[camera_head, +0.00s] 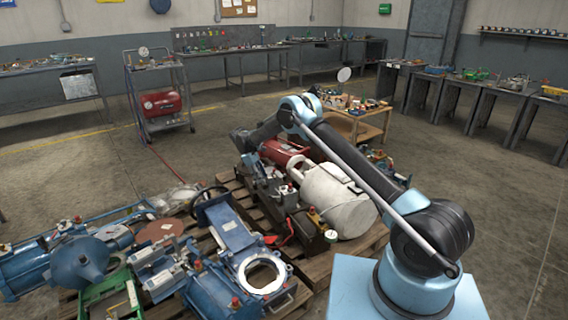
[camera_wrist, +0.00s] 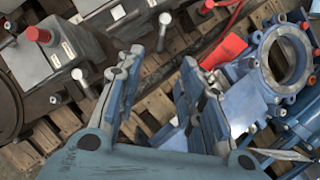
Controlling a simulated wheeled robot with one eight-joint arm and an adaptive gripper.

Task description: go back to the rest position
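My gripper (camera_wrist: 162,62) shows in the wrist view with its two fingers spread apart and nothing between them. It points down over the loaded wooden pallet (camera_wrist: 150,110), whose slats show between and below the fingers. In the head view my arm reaches out over the pallet, and its far end is above the machine parts. The fingers cannot be made out clearly there. A blue valve body with a round flange (camera_wrist: 285,58) lies to the right of the fingers. A grey box with a red knob (camera_wrist: 55,55) is to their left.
The pallet carries a white tank (camera_head: 338,200), a red cylinder (camera_head: 284,152) and blue valve parts (camera_head: 233,232). A wheeled cart (camera_head: 158,95) stands behind on the left, a small wooden table (camera_head: 358,125) behind the arm. Benches line the walls. Floor at right (camera_head: 500,190) is clear.

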